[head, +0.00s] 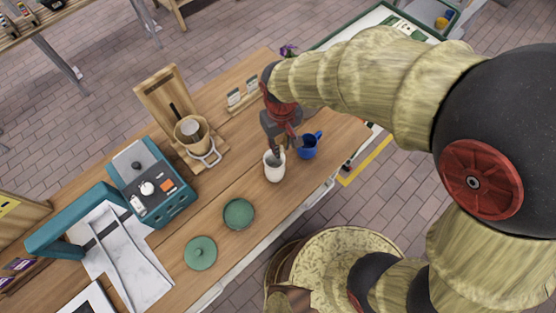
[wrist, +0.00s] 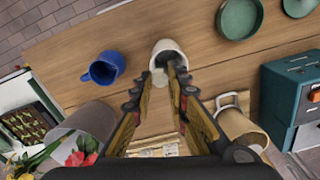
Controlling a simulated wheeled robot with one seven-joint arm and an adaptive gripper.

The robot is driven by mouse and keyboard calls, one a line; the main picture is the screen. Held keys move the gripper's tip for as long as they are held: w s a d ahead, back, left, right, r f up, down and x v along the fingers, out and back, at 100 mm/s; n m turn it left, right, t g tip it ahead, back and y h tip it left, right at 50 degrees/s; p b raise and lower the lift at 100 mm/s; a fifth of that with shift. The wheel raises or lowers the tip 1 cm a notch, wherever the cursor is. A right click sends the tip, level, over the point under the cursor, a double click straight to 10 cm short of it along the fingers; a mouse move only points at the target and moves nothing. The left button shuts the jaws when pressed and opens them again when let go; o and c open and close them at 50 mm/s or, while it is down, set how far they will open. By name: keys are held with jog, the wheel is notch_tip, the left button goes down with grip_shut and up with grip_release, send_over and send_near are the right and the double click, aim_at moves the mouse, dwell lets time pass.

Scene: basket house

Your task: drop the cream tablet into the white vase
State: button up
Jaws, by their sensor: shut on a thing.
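The white vase (head: 274,168) stands upright on the wooden table near its front edge. Its open mouth also shows in the wrist view (wrist: 168,47), just beyond my fingertips. My gripper (head: 278,152) points down directly over the vase mouth, with its tips at or slightly inside the rim. In the wrist view my gripper (wrist: 160,80) is shut on the cream tablet (wrist: 158,78), of which only a small pale part shows between the fingertips. The rest of the tablet is hidden by the fingers, and I cannot tell whether it touches the vase.
A blue mug (head: 307,147) stands close beside the vase. A green bowl (head: 239,214) and green lid (head: 201,253) lie nearer the front left. A teal machine (head: 150,182) and a wooden stand with a cup (head: 192,130) are further left.

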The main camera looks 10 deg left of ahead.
notch_tip(320, 180, down, 6)
jog(key=b, duration=0.4)
jog(key=shift+r, duration=0.15)
jog(key=o, duration=0.7)
jog(key=shift+o, duration=0.5)
notch_tip(320, 180, up, 12)
jog(key=shift+r, duration=0.1)
